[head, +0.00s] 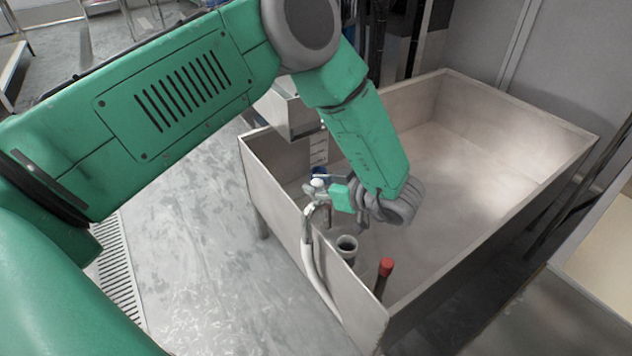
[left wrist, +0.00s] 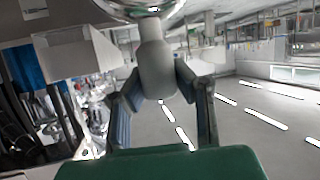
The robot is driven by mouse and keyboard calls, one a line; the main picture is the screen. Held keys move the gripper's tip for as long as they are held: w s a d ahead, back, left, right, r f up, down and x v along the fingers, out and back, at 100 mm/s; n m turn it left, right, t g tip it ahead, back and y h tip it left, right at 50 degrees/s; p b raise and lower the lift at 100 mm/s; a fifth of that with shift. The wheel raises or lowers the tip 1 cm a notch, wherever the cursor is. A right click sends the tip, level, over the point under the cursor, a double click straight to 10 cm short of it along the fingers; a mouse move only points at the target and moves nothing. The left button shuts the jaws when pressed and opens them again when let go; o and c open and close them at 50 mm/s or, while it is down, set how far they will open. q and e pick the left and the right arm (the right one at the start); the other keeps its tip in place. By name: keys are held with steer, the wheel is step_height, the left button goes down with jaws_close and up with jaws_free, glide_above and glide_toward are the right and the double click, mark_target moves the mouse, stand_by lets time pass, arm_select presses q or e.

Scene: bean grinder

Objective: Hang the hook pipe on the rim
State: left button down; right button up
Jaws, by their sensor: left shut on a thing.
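The hook pipe (head: 308,256) is a pale hose with a curved metal top. In the head view its bend lies at the left rim (head: 274,189) of the grey metal basin, and the pale length hangs down outside the wall. I cannot tell whether the bend rests on the rim. My left gripper (head: 322,189) is at the top of the pipe, above the rim, and is shut on it. In the left wrist view a pale grey rounded part of it (left wrist: 155,68) lies between the fingers, with shiny metal above. My right gripper is not in view.
A metal box-like part (head: 284,112) stands at the basin's far left. The basin floor is mostly clear. Open floor (head: 215,255) lies left of the basin.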

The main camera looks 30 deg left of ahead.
mark_target(321, 209)
arm_select(q)
steer(key=shift+f+b, duration=1.9)
steer(key=shift+f, duration=1.85)
steer(key=c, duration=1.3)
jaws_free()
steer(key=shift+d+r, duration=0.1)
steer(key=shift+d, duration=0.25)
steer(key=v, duration=1.1)
steer(key=shift+d, duration=0.15)
